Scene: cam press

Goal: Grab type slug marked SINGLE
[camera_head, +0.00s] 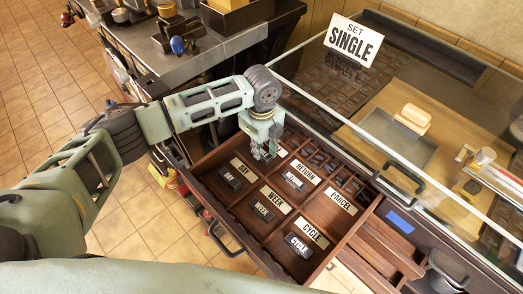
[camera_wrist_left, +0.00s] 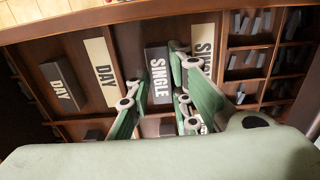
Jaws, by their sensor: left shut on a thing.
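The type slug marked SINGLE (camera_wrist_left: 158,75) is a dark block with white letters, seen in the left wrist view between my left gripper's fingers (camera_wrist_left: 155,110). In the head view my left gripper (camera_head: 265,154) reaches down into the far-left part of the open wooden drawer (camera_head: 222,214). It is shut on the SINGLE slug, which it mostly hides in the head view. A cream SINGLE label (camera_wrist_left: 203,45) is partly hidden behind a finger. My right gripper is in neither view.
Other compartments hold slugs marked DAY (camera_head: 230,177), RETURN (camera_head: 294,180), WEEK (camera_head: 263,212) and CYCLE (camera_head: 299,245), beside matching labels. Drawer dividers stand close around the gripper. A sign reading SET SINGLE (camera_head: 353,42) stands behind, by a glass-sided counter.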

